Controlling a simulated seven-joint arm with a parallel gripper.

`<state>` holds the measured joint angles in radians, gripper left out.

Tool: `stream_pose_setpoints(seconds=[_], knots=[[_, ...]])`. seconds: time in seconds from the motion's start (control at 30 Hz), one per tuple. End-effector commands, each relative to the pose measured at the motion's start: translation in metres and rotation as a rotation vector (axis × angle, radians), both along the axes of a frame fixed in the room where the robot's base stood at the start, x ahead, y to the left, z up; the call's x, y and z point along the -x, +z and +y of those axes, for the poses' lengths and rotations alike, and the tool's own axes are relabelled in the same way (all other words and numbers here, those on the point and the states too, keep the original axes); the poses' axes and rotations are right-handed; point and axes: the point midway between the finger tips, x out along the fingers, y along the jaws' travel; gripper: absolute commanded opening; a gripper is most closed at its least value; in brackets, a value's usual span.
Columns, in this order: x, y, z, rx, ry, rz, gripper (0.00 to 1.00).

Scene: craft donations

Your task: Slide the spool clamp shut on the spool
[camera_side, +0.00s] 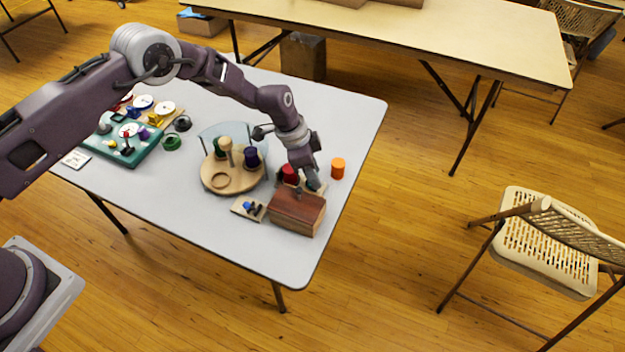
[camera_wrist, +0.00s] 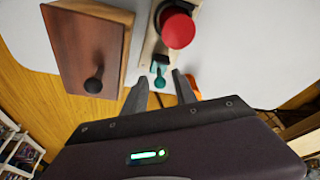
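The red spool (camera_wrist: 178,28) stands on a narrow wooden base (camera_wrist: 150,42) in the wrist view; it also shows in the side view (camera_side: 289,173), partly behind my arm. A small teal knob (camera_wrist: 160,82), joined to a dark part at the near end of that base, looks like the clamp's handle. A gap seems to show between the dark part and the spool, but contact is hard to judge. My gripper (camera_wrist: 159,83) is open, with one finger on each side of the teal knob. I cannot tell whether either finger touches it.
A wooden box (camera_wrist: 84,45) with a dark knob stands close at the left of my gripper. An orange cylinder (camera_side: 338,168) stands near the table's right edge. A round wooden stand (camera_side: 218,188) with a clear shield and a small board (camera_side: 240,207) are left of the box.

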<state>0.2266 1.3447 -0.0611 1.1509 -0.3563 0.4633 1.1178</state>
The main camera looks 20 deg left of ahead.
Motion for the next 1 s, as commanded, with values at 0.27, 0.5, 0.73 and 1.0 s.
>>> stream_pose_setpoints(seconds=[0.27,0.5,0.73,1.0], knots=[[0.000,0.000,0.000,0.000,0.000,0.000,0.00],[-0.001,0.001,0.010,0.000,0.003,0.001,0.00],[-0.001,0.001,0.030,0.001,0.001,-0.001,0.00],[0.000,0.001,0.032,0.000,0.000,-0.001,0.25]])
